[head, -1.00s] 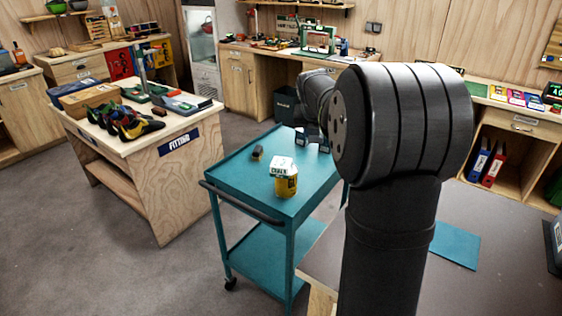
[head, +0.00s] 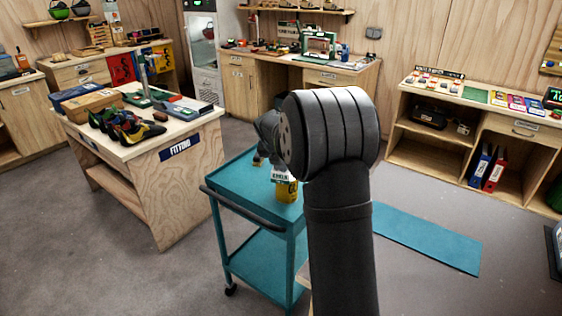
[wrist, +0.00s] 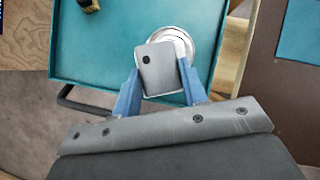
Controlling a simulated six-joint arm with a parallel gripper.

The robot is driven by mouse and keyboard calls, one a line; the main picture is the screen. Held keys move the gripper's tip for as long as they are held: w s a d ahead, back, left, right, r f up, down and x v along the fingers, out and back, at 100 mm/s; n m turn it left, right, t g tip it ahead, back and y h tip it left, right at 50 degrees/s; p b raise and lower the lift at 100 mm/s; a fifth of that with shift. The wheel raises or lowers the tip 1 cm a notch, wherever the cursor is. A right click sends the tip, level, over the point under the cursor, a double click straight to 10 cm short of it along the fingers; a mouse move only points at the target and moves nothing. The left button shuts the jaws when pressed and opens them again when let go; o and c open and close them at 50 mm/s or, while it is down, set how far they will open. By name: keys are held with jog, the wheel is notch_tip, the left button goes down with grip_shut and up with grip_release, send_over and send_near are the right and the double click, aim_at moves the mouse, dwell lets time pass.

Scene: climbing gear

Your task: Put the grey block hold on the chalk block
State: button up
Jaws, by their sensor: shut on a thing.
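In the wrist view, my gripper (wrist: 160,78) is shut on the grey block hold (wrist: 158,66), a light grey block with a dark hole. The hold is between the two blue fingers and over a round, pale, ringed top (wrist: 183,43). Whether it touches what is below cannot be told. In the head view, the white chalk block (head: 281,174) bears dark lettering and sits on a yellow tin (head: 287,191) on the teal cart (head: 229,181). My arm hides part of this area in the head view. The chalk block is not clearly seen in the wrist view.
A small dark and yellow object lies on the cart and shows at the top of the wrist view (wrist: 89,5). The cart has a dark handle (head: 240,209) and raised edges. A wooden table with climbing shoes (head: 125,127) stands to the left.

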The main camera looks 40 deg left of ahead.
jog(key=shift+f, duration=0.25)
jog(key=o, duration=1)
jog(key=shift+c, duration=0.2)
jog(key=shift+s+r, duration=0.15)
jog(key=shift+r, duration=0.25)
jog(key=v, duration=1.1)
jog(key=shift+d+r, duration=0.1)
